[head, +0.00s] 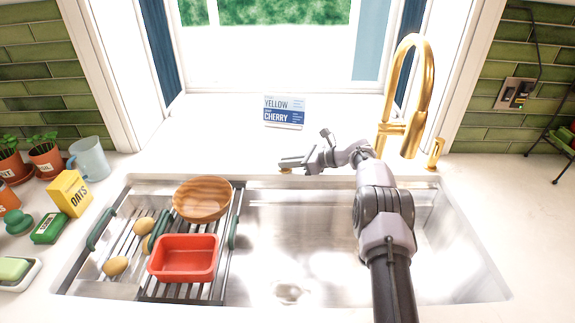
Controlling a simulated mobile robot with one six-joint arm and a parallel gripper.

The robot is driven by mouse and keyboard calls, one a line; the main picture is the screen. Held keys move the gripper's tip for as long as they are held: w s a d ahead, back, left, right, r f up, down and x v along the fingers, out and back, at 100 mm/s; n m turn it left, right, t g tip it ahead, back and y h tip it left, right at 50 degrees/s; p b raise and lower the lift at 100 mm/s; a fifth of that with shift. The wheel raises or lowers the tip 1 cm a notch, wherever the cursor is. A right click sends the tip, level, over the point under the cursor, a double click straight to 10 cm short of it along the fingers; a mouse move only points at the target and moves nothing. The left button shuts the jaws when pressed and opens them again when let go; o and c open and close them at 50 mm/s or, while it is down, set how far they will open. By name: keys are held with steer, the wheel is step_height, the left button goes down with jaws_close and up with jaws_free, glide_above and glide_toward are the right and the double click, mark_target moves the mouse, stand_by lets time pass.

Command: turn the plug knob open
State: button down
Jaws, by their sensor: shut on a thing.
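My gripper (283,162) is at the back rim of the sink, left of the gold tap. It is shut on a small gold knob (286,170), the plug knob, which shows just under the fingers and is mostly hidden by them. I cannot tell from here how far the knob is turned. The drain (288,291) shows in the sink floor near the front; whether its plug is up or down is too blurred to tell.
The gold tap (411,95) and a short gold fitting (435,153) stand behind the sink (455,235). A rack (236,255) on the left holds a wooden bowl (202,205), a red tub (183,270) and potatoes. A sign (284,112) stands on the sill.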

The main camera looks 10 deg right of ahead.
steer(key=c, duration=1.5)
jaws_free()
steer(key=shift+o, duration=0.2)
